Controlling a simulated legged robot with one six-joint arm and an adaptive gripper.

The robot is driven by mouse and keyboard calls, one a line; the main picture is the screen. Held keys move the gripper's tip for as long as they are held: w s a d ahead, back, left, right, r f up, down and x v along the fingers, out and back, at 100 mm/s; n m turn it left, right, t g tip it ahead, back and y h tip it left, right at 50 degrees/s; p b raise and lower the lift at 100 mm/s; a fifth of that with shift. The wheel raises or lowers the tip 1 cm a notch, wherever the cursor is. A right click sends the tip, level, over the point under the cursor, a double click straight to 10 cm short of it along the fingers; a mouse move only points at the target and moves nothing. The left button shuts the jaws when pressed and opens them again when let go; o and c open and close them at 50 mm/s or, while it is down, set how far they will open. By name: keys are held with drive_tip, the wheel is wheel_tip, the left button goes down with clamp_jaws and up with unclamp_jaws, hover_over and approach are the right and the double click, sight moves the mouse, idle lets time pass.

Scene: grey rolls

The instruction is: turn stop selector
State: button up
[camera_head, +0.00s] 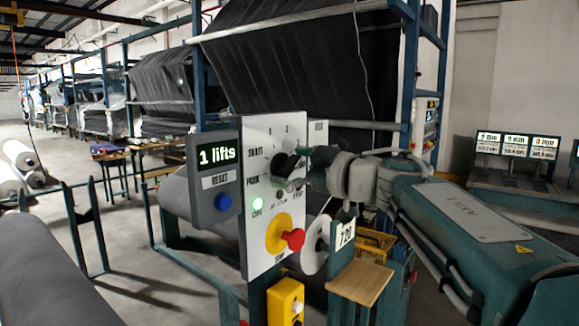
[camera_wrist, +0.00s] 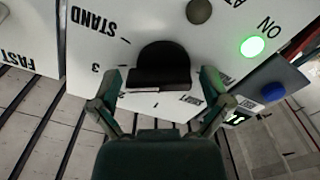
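The stop selector appears to be the black knob (camera_wrist: 160,62) with a raised bar grip, on a white panel (camera_wrist: 95,60) with printed numbers and words around it. In the wrist view my gripper (camera_wrist: 161,77) has its two green fingers spread on either side of the knob, with small gaps showing. In the head view my gripper (camera_head: 291,174) is in front of the panel (camera_head: 262,130), reaching in from the right. The knob (camera_head: 283,160) is partly hidden behind it there. The knob's exact pointing direction is hard to tell.
A green lamp (camera_head: 258,203) glows below the knob, near a red stop button (camera_head: 293,240) on a yellow plate. A grey box (camera_head: 213,180) reading "1 lifts" has a blue button (camera_head: 223,202). A wooden shelf (camera_head: 360,282) stands below my arm.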

drive_tip(key=v, duration=1.2)
